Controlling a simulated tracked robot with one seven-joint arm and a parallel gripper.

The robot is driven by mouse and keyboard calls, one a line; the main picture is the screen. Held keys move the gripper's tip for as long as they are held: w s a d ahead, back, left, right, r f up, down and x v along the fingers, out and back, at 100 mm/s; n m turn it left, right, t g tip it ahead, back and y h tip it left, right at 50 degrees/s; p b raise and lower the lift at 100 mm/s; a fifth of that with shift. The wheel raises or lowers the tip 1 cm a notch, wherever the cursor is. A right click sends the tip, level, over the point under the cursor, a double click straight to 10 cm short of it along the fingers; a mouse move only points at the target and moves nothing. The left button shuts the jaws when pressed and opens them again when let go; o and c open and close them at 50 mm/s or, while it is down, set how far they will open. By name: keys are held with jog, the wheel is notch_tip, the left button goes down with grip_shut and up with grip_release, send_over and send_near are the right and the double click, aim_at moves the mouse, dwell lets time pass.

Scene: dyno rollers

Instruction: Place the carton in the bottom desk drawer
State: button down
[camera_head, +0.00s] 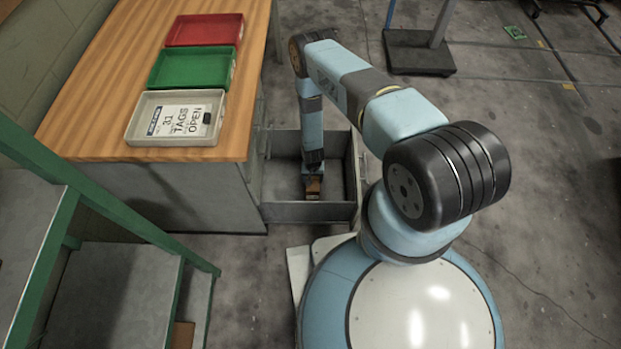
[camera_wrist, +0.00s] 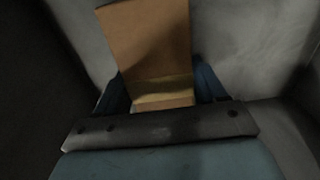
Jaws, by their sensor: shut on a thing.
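The carton (camera_head: 313,187) is a small brown box in the head view, held at the end of my arm within the open bottom desk drawer (camera_head: 290,212). In the wrist view the carton (camera_wrist: 150,45) shows large, tan with a yellowish band near my fingers. My gripper (camera_head: 312,176) is shut on the carton and points down inside the grey drawer. In the wrist view my gripper (camera_wrist: 163,100) has a finger on each side of the carton. Whether the carton touches the drawer floor, I cannot tell.
The wooden desk (camera_head: 110,80) carries a red tray (camera_head: 205,30), a green tray (camera_head: 192,68) and a grey tray (camera_head: 140,125) with a tag label. Green-railed metal steps (camera_head: 110,290) stand at the lower left. A dark stand base (camera_head: 418,55) is behind.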

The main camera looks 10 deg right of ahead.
jog(key=shift+c, duration=0.4)
grip_release()
jog(key=shift+f, duration=0.1)
